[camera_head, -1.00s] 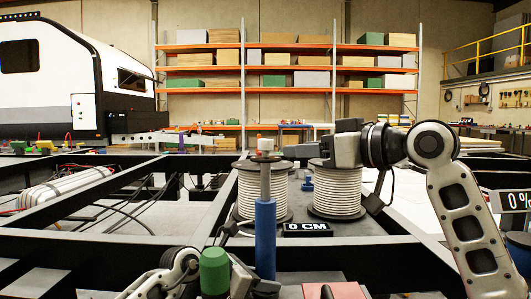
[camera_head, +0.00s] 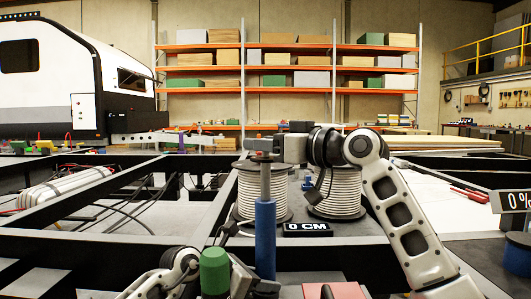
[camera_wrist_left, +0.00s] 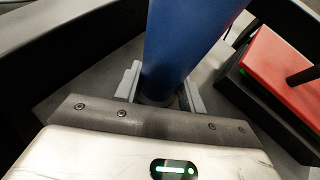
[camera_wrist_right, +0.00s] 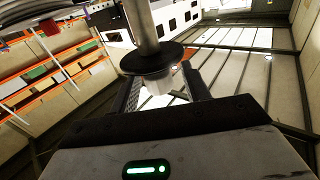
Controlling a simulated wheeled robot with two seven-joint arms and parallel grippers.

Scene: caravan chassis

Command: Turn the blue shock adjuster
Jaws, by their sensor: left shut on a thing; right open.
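The blue shock (camera_head: 265,238) stands upright, with a grey rod (camera_head: 265,183) and a dark disc near its top. In the left wrist view, my left gripper (camera_wrist_left: 162,100) is shut on the lower part of the blue cylinder (camera_wrist_left: 185,45); it is low in the head view. My right gripper (camera_head: 268,150) is at the shock's top. In the right wrist view, its open fingers (camera_wrist_right: 160,92) lie either side of a pale end piece (camera_wrist_right: 155,84) beyond the black disc (camera_wrist_right: 158,57). I cannot tell whether they touch it.
A "0 CM" display (camera_head: 308,229) is right of the shock, and a "0 %" display (camera_head: 514,201) at far right. Two wound spools (camera_head: 338,192) stand behind. Black chassis beams (camera_head: 120,245) surround the shock. A red block (camera_wrist_left: 285,65) lies close to my left gripper.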

